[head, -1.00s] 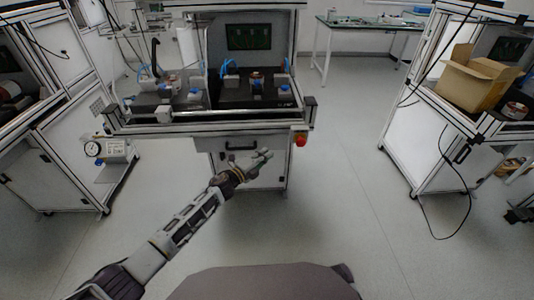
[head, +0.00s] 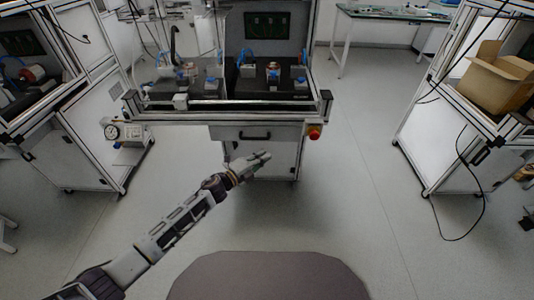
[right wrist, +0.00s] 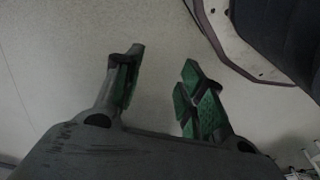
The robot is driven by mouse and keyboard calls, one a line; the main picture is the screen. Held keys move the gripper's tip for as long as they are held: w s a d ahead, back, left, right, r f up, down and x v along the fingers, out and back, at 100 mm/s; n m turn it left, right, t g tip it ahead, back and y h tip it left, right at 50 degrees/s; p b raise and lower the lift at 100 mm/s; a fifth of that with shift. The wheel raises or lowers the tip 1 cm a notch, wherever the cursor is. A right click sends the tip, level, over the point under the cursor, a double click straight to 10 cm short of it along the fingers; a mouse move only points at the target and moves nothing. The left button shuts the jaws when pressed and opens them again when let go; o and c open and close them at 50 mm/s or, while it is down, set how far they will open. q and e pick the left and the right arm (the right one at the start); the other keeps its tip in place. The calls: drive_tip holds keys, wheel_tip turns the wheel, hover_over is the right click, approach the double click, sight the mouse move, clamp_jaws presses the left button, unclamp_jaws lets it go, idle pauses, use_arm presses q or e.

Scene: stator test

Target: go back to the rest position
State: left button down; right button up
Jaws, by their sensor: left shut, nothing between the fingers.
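My left gripper (head: 252,164) is at the end of my left arm, in front of the test station's white cabinet in the head view. It is shut and holds nothing. My right gripper (right wrist: 158,82) shows in the right wrist view with its green-padded fingers apart and nothing between them. It hangs over bare floor. My right arm does not show in the head view.
The test station (head: 230,117) stands ahead, with a red button (head: 314,132) at its right corner. A bench with a cardboard box (head: 497,80) stands at the right, another cabinet (head: 75,150) at the left. The floor (head: 350,210) between is clear.

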drive_tip(key=shift+s+f, duration=0.15)
drive_tip(key=shift+f, duration=0.1)
drive_tip(key=shift+d+r, duration=0.1)
drive_tip(key=shift+r, duration=0.1)
idle(0.3)
